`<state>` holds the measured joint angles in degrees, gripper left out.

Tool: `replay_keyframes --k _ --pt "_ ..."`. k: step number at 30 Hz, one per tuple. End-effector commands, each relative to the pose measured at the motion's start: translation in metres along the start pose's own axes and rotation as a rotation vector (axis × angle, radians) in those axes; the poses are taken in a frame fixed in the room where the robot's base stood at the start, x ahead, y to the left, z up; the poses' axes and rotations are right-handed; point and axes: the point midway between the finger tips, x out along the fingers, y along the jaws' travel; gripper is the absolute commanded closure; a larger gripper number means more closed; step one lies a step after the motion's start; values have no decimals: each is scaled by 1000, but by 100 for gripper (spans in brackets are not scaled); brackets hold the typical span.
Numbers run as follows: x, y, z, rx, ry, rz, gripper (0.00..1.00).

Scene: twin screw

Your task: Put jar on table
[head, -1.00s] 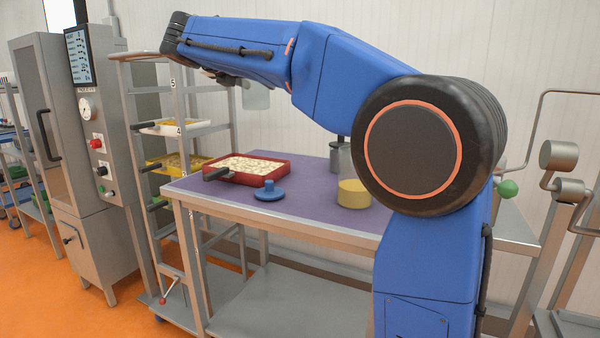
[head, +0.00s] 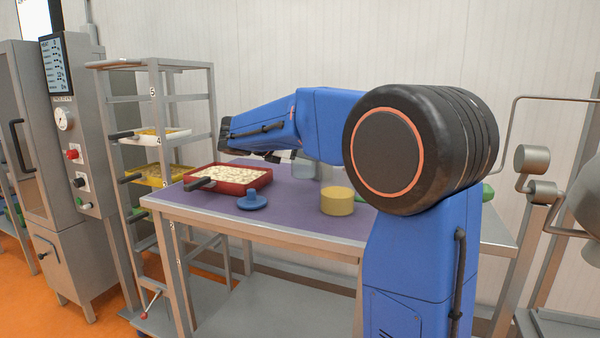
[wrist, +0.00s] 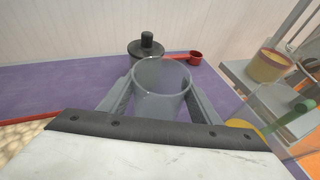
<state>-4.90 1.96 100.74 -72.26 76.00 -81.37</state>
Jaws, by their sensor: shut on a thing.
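The jar (wrist: 162,92) is clear, open-topped and upright between my gripper's fingers in the wrist view. My gripper (wrist: 160,100) is shut on its sides. In the head view the jar (head: 304,169) shows as a pale see-through shape below my blue forearm, which hides part of it and most of the gripper. The table (head: 290,222) has a purple top and metal legs; its top (wrist: 70,85) also fills the middle of the wrist view. The jar is low over the back part of the tabletop. I cannot tell whether its base touches.
A red tray of pale pieces (head: 228,176), a blue knobbed disc (head: 252,202) and a yellow cylinder (head: 337,201) stand on the table. A dark lidded pot (wrist: 147,50) and red scoop (wrist: 195,57) lie beyond the jar. A rack (head: 155,95) stands left.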

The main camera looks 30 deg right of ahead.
Motion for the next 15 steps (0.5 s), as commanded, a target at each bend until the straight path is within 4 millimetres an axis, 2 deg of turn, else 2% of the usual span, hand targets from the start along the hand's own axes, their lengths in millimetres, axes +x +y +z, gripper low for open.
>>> replay_keyframes --k 7,15 --pt "5 0 -16 -1 0 1 69" --pt "16 0 -43 -1 0 1 69"
